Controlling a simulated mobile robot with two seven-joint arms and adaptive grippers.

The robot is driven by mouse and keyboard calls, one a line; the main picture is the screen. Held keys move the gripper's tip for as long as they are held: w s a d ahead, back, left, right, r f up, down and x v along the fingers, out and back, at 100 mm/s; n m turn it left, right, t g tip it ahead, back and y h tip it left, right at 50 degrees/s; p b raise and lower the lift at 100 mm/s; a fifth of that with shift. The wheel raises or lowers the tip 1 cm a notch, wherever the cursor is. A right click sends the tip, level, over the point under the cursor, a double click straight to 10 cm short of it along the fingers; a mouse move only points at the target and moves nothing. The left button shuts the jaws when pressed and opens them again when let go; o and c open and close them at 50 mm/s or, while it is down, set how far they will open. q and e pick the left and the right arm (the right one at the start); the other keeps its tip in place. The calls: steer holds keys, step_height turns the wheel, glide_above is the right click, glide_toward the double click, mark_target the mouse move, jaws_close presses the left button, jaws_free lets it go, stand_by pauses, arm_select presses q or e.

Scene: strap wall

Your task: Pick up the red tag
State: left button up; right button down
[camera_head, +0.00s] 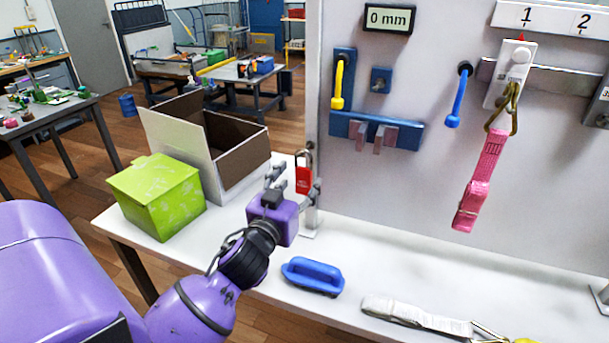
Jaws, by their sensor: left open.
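The red tag (303,178), shaped like a padlock with a grey shackle, hangs upright by the metal post at the left edge of the wall panel. My left gripper (296,180) is open, its fingers pointing toward the post. The tag shows between or just behind its two fingertips; I cannot tell whether they touch it. Part of the tag's lower side is close to the fingers. My right gripper is not in view.
A green box (158,195) and an open cardboard box (205,145) stand left of my gripper. A blue handled block (313,276) and a pale strap (415,315) lie on the white bench (370,270). A pink strap (480,180) hangs on the wall panel (400,190).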

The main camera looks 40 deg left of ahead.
mark_target(303, 174)
arm_select(q)
steer(key=x, duration=0.4)
steer(key=shift+w+a, duration=0.2)
steer(key=shift+w, duration=0.05)
steer(key=shift+c, duration=0.4)
steer(key=c, duration=1.2)
